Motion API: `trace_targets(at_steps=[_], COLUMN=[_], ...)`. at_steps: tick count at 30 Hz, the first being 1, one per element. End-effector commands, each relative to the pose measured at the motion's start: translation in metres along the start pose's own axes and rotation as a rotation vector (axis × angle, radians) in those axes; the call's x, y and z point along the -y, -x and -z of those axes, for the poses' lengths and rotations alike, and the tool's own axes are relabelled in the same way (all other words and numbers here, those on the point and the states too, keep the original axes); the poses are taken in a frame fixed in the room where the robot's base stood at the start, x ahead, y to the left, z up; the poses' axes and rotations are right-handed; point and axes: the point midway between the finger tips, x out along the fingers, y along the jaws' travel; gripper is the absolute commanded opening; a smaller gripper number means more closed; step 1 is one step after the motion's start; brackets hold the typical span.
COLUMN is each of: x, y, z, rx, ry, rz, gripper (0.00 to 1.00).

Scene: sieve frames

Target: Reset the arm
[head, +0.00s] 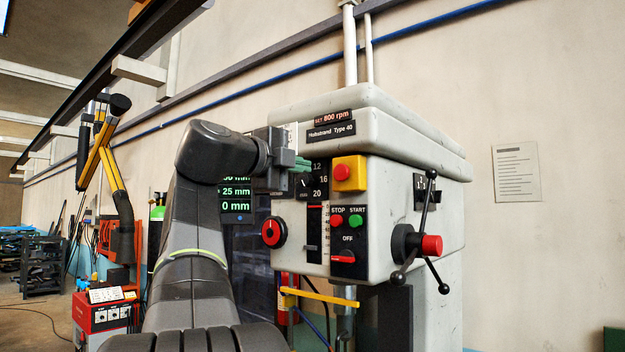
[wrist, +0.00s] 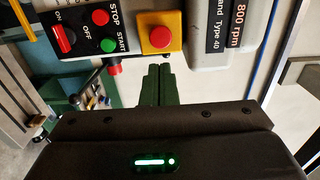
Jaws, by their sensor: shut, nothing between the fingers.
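My arm (head: 195,265) rises from the bottom of the head view and bends right at the top. My gripper (head: 306,165) has green fingers and is in front of the grey drill press head (head: 385,215), left of the yellow box with a red button (head: 350,173). In the wrist view my gripper (wrist: 159,70) shows its two green fingers together, with nothing between them. The fingertips appear just below the yellow box (wrist: 160,33) there. I cannot tell whether they touch the machine. Part of the dial by the 12, 16 and 20 marks is hidden by the gripper.
The machine has red STOP (head: 336,221) and green START (head: 356,220) buttons, a red-ringed knob (head: 273,232) and a spoked feed handle (head: 418,245). A yellow bar (head: 320,296) sticks out below. A red welding unit (head: 103,312) stands at left.

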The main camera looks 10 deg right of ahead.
Motion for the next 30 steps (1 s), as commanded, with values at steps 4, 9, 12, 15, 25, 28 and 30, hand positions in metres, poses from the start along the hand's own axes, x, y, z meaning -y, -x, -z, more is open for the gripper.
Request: trace_targets(at_steps=[4, 9, 12, 15, 25, 28, 30], x=[-0.001, -0.001, 0.0, 0.0, 0.001, 0.002, 0.003], y=[0.018, 0.026, 0.027, 0.027, 0.016, 0.003, -0.008], z=[-0.001, -0.001, -0.001, -0.001, 0.0, 0.001, 0.001], rx=[0.003, 0.001, 0.0, 0.0, -0.003, -0.005, -0.005], ry=[0.0, 0.0, 0.0, 0.001, 0.001, 0.002, 0.002], rz=[0.0, 0.0, 0.0, 0.0, -0.001, -0.001, -0.001], gripper=[0.0, 0.0, 0.0, 0.0, 0.0, 0.0, 0.0])
